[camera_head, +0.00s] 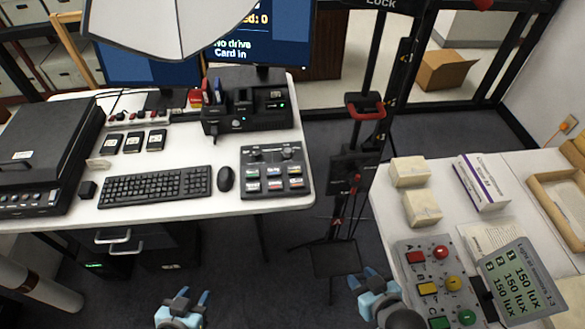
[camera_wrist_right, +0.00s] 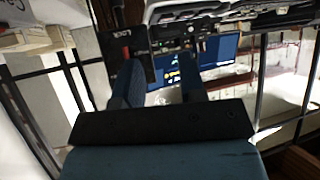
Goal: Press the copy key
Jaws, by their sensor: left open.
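A dark grey key panel (camera_head: 276,172) with several small coloured, labelled keys and knobs lies at the right end of the white desk. Its labels are too small to read, so I cannot tell which is the copy key. My left gripper (camera_head: 194,296) is open and empty, low in front of the desk. My right gripper (camera_head: 364,278) is open and empty, left of the right table's button box. Its two fingers (camera_wrist_right: 160,85) stand apart in the right wrist view. Neither gripper touches a key.
On the desk are a keyboard (camera_head: 155,186), mouse (camera_head: 226,179), black drive dock (camera_head: 246,114), flat scanner (camera_head: 42,150) and monitors. A black stand (camera_head: 335,258) rises between desk and right table. The right table holds a button box (camera_head: 411,249), a lux display (camera_head: 520,283) and boxes.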

